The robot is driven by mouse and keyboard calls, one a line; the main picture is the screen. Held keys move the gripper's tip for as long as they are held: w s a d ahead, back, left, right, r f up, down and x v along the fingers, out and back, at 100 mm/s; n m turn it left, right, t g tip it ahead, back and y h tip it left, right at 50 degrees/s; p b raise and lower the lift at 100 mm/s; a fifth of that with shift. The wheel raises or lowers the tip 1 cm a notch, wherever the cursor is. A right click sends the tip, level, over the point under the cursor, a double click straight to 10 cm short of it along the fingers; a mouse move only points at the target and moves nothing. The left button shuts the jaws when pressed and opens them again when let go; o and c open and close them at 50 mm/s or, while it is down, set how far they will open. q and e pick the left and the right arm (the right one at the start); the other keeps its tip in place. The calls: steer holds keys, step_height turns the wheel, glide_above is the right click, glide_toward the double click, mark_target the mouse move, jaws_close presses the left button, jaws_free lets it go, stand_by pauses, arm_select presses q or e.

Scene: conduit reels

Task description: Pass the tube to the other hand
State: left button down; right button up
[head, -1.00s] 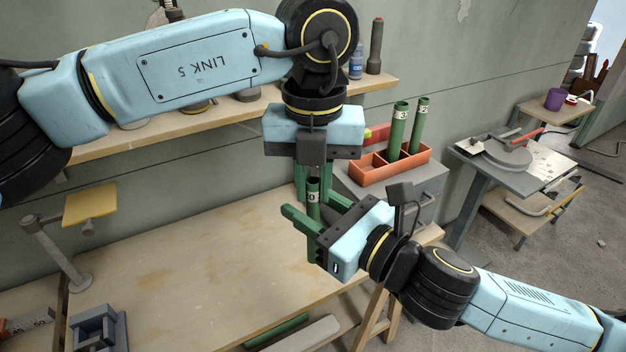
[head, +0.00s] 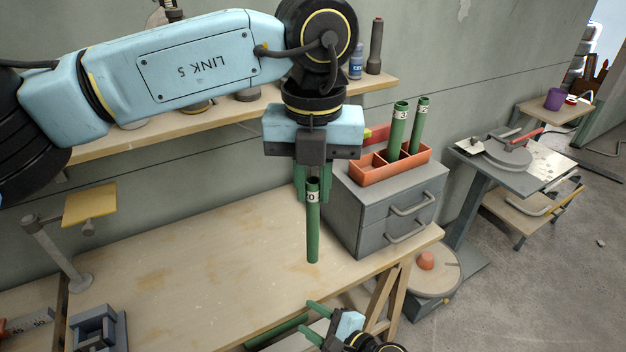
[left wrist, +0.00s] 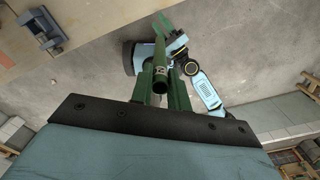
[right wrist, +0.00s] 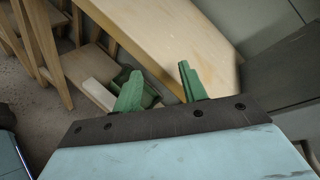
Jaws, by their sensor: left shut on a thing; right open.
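A green tube (head: 313,232) with a white label near its top hangs upright in the head view, above the workbench. My left gripper (head: 312,188) is shut on its upper part; the lower part is free. In the left wrist view the tube (left wrist: 161,65) stands between the left fingers, its open end towards the camera. My right gripper (head: 312,322) is low at the bottom of the head view, in front of the bench edge, open and apart from the tube. In the right wrist view its green fingers (right wrist: 157,88) are spread with nothing between them.
The wooden workbench (head: 190,265) is largely clear in the middle. An orange divided tray (head: 374,177) with two green tubes stands on a grey drawer cabinet (head: 385,215) at the right. A grey vise-like block (head: 97,330) is at the front left.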

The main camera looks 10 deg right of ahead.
steer(key=s+d+f+n+g+h, duration=0.2)
steer(key=s+d+f+n, duration=0.15)
steer(key=f, duration=0.35)
steer(key=s+d+f+n+g+h, duration=0.1)
steer(key=s+d+f+n, duration=0.3)
steer(key=f, duration=0.3)
steer(key=s+d+f+n+g+h, duration=0.2)
steer(key=s+d+f+n, duration=0.1)
steer(key=s+f, duration=0.4)
steer(key=s+d+f+n+g+h, duration=0.1)
steer(key=s+d+f+n, duration=0.1)
steer(key=s, duration=0.5)
steer(key=s+d+f+n+g+h, duration=0.1)
steer(key=s+d+f+n+g, duration=0.1)
steer(key=s+f+n, duration=0.3)
steer(key=s+d+f+n+g+h, duration=0.2)
steer(key=s+d+f+n, duration=0.2)
steer(key=s, duration=0.6)
steer(key=shift+s, duration=0.3)
